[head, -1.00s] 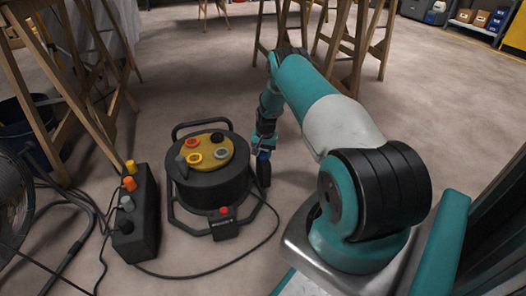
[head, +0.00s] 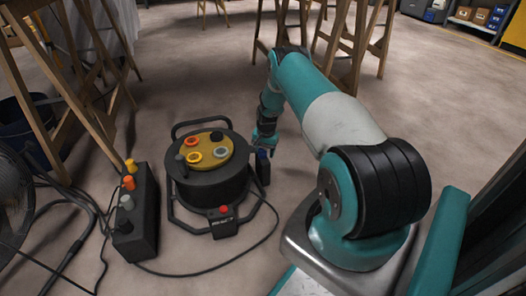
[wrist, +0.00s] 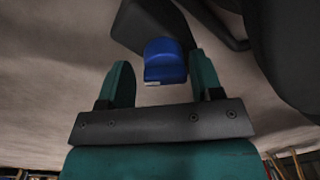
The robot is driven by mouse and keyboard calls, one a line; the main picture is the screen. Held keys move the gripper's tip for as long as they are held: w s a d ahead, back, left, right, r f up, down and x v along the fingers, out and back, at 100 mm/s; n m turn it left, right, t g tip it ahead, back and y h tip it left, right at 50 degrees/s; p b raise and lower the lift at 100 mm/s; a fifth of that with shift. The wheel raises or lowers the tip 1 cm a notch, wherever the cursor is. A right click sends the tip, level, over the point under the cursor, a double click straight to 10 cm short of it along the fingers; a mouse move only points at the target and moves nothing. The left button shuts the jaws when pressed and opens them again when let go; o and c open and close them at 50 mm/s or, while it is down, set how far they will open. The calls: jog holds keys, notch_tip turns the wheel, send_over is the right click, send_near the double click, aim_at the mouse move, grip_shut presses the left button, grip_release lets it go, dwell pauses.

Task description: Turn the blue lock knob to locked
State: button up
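The blue lock knob (wrist: 165,62) sits on a dark housing (wrist: 140,28) in the wrist view. A small pale mark shows on its near edge. My gripper (wrist: 162,72) is open, with one teal finger on each side of the knob and a visible gap to both. In the head view my gripper (head: 265,140) is at the right side of the black cable reel (head: 207,185), just above a small dark box (head: 262,170). The knob is small there and mostly hidden by my gripper.
The reel has a yellow top plate with colored sockets (head: 193,157). A black box with colored knobs (head: 136,220) stands left of it. Cables run over the floor around both. Wooden trestles (head: 345,40) stand behind.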

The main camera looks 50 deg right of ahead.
jog(key=shift+w+a, duration=0.1)
jog(key=shift+a, duration=0.1)
jog(key=shift+r, duration=0.15)
notch_tip(320, 180, up, 17)
jog(key=s+p, duration=0.1)
jog(key=p, duration=0.7)
jog(key=shift+d, duration=0.25)
